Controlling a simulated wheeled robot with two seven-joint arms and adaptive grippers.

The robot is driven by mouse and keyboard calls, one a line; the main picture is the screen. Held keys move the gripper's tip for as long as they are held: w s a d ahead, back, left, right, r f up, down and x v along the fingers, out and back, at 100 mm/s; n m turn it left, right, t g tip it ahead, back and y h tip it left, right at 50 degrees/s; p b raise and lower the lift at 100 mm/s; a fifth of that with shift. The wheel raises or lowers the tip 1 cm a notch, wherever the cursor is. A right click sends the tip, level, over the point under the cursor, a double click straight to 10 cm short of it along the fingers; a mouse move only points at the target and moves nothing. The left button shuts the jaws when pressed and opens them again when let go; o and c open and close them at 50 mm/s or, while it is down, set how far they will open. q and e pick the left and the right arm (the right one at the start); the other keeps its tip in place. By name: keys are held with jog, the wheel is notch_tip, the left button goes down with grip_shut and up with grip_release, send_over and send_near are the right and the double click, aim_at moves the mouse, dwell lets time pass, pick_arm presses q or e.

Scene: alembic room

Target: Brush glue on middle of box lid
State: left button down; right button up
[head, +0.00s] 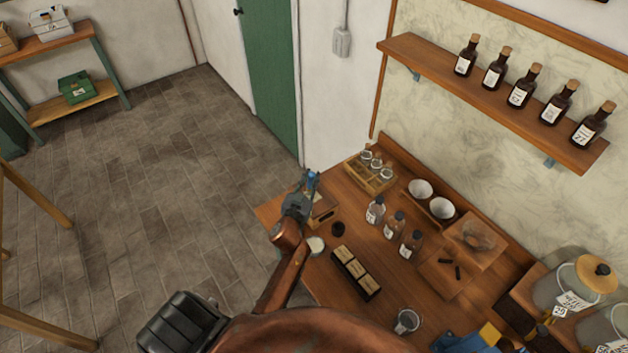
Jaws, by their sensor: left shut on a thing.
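My left gripper (308,187) is over the far left end of the wooden bench. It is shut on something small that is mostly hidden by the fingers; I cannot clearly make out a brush. A small wooden box (325,212) sits on the bench right beside and partly behind the gripper. Its lid is largely covered by the gripper, so I cannot tell whether anything touches it or whether glue is on it. A small dark round pot (338,229) and a pale round dish (316,245) stand nearer.
Labelled bottles (375,211) stand right of the box. A dark tray of wooden blocks (355,272) lies in front of them. A wooden rack with jars (371,172) and white bowls (420,190) line the back. A metal cup (407,321) stands near the front.

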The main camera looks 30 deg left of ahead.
pick_arm(q)
jog(key=shift+w+a, duration=0.2)
jog(key=shift+a, duration=0.25)
jog(key=shift+w, duration=0.15)
jog(key=shift+w+d, duration=0.35)
jog(key=shift+w, duration=0.25)
notch_tip(320, 180, up, 6)
jog(key=p, duration=0.5)
